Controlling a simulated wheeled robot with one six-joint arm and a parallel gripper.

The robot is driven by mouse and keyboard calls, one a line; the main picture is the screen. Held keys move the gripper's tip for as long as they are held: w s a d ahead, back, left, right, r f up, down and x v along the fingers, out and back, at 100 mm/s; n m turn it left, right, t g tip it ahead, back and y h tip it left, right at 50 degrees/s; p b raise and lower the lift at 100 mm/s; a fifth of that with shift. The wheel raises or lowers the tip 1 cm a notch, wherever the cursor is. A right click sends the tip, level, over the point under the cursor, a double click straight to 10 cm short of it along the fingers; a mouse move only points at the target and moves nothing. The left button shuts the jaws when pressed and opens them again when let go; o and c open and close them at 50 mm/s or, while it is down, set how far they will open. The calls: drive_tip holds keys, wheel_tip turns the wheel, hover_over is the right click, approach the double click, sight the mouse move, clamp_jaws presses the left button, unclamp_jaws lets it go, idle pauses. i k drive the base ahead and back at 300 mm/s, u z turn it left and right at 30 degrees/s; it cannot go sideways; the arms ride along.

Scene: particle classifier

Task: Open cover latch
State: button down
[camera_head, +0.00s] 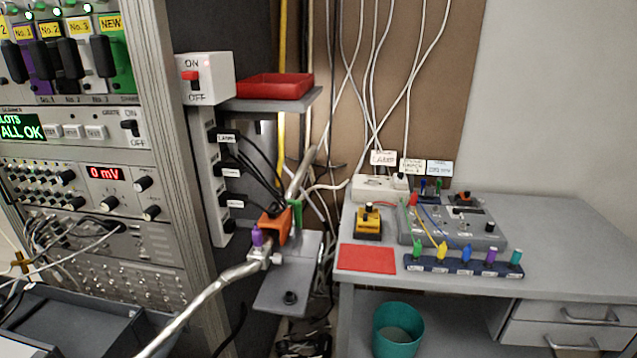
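No part that I can clearly make out as a cover or its latch shows in the head view. A metal tube (205,300) runs from this fitting down to the lower left.
An instrument rack (178,140) fills the left. A red tray (275,86) lies on a small shelf. The desk (560,240) at right holds a red mat (367,259), a grey control box (455,228) and several coloured connectors. A teal bin (397,330) stands below. Cables hang behind.

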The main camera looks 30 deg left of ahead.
sight(297, 204)
drive_tip(key=u, duration=0.15)
drive_tip(key=i, duration=0.75)
drive_tip(key=u, duration=0.7)
drive_tip(key=i, duration=0.5)
drive_tip(key=u, duration=0.45)
